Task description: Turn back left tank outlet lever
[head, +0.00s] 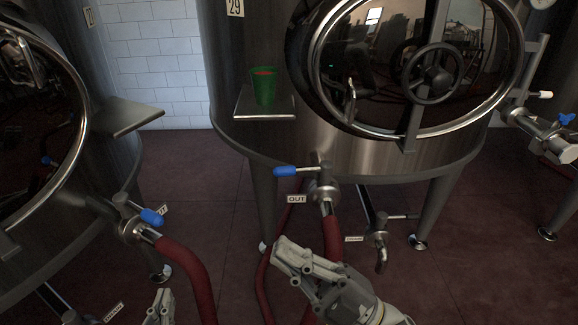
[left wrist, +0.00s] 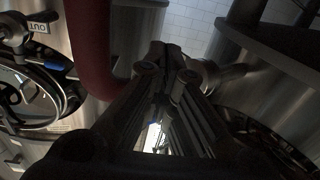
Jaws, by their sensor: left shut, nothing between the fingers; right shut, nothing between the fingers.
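The left tank (head: 75,185) is a dark steel vessel at the left of the head view. Its outlet valve (head: 130,228) has a lever with a blue handle (head: 151,217), which points right and slightly down in the picture. A red hose (head: 188,262) runs down from this valve. My left gripper (head: 161,293) is shut and empty, low in the head view, below the valve and apart from the lever. In the left wrist view its dark fingers (left wrist: 172,55) fill the middle. My right gripper (head: 278,252) is shut and empty, below the middle tank's outlet.
The middle tank (head: 230,130), numbered 29, has an outlet lever with a blue handle (head: 285,171) pointing left and its own red hose (head: 331,240). A green cup (head: 264,88) stands on its shelf (head: 240,112). Dark red floor (head: 215,215) shows between the tanks.

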